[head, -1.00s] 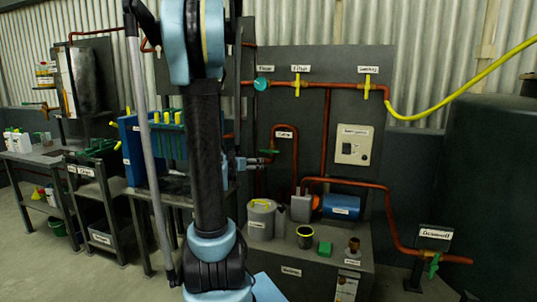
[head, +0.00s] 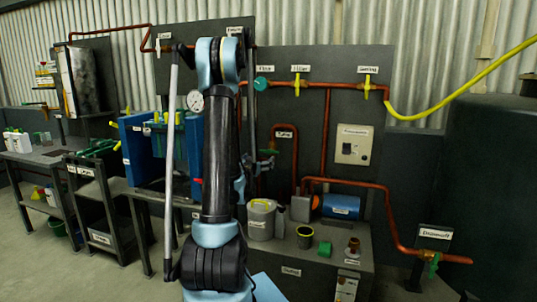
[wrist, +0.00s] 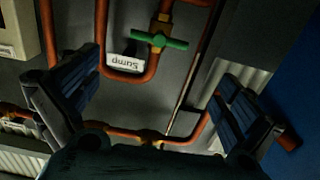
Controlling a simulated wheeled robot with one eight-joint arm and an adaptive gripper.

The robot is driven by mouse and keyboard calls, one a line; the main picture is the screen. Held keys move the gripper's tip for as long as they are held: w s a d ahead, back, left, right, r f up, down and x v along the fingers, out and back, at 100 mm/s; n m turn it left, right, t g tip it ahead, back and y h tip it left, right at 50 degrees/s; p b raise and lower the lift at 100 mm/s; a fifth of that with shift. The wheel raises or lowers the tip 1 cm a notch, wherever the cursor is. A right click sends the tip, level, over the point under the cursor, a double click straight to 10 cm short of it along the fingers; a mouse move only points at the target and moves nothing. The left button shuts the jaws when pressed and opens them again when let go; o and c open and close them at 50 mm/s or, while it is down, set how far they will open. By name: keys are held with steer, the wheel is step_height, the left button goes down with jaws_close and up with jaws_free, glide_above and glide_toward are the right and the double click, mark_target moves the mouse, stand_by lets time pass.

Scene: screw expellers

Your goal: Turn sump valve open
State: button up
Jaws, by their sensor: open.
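The sump valve has a green bar handle (wrist: 160,40) on a brass body in a copper pipe, at the top of the wrist view. The handle lies crosswise to the pipe there. Its white label (wrist: 125,63) reads "Sump", upside down. In the head view the green handle (head: 268,152) shows small beside my arm, below and left of the sump label (head: 284,134). My gripper (wrist: 158,98) is open and empty, its two fingers spread wide. The handle appears beyond the fingertips, between them sideways, with no contact visible. In the head view my arm hides much of the gripper.
Copper pipes (head: 326,130) run over the dark panel, with yellow-handled valves (head: 297,84) above. A control box (head: 354,145) is at right. A bench holds a grey can (head: 261,220), a blue cylinder (head: 341,206) and small cups. A blue machine (head: 133,150) stands left of my arm.

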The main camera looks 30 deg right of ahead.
mark_target(268, 151)
steer(key=x, duration=1.5)
steer(key=shift+w+d, duration=0.15)
steer(key=shift+w, duration=0.05)
steer(key=c, duration=0.8)
